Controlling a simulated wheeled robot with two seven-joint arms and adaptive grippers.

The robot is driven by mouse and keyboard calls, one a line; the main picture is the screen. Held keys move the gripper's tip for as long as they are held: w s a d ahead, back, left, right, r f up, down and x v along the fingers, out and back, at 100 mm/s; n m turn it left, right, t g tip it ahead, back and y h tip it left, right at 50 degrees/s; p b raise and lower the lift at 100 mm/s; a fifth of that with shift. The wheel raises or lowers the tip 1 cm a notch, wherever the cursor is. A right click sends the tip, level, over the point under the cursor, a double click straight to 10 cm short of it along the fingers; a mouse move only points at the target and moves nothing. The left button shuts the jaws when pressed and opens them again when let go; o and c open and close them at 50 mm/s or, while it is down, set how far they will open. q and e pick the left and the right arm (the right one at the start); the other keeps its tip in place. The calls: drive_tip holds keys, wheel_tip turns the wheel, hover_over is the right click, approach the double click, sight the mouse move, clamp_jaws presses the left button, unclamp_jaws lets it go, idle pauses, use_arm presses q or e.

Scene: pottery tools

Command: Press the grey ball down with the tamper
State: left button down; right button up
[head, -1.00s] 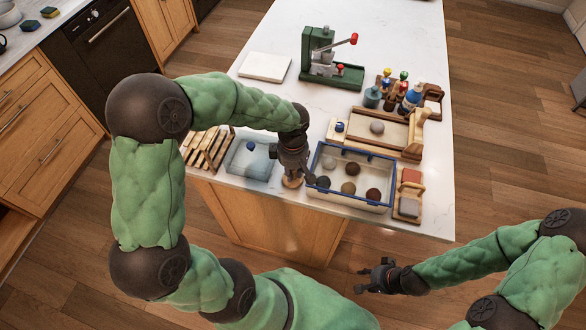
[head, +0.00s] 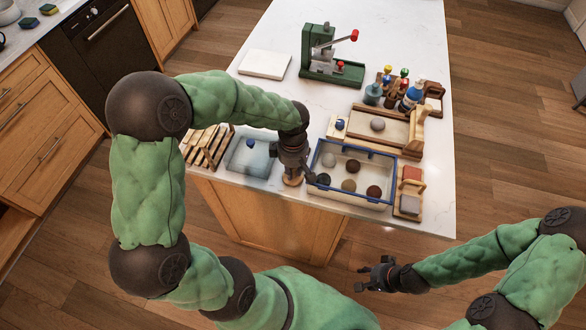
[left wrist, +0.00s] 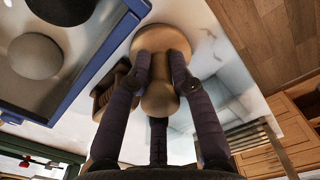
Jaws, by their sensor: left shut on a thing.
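The wooden tamper (head: 293,180) is at the counter's front edge, left of a blue-rimmed bin. My left gripper (head: 293,165) is shut around its handle. In the left wrist view, the fingers clasp the tamper's narrow part (left wrist: 160,97), with its broad round base (left wrist: 160,43) beyond them. I cannot tell whether the base touches the counter. My right gripper (head: 368,278) is empty and looks open, low in front of the counter.
The blue-rimmed bin (head: 382,203) holds several balls, one pale grey (head: 329,160). A green press (head: 325,60), bottles (head: 411,96), wooden rack (head: 207,147) and translucent box (head: 248,160) stand around. The middle of the counter is fairly clear.

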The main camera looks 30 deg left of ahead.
use_arm(q)
drive_tip(key=c, duration=1)
unclamp_jaws()
wheel_tip(320, 180, up, 12)
drive_tip(key=shift+f, duration=0.1)
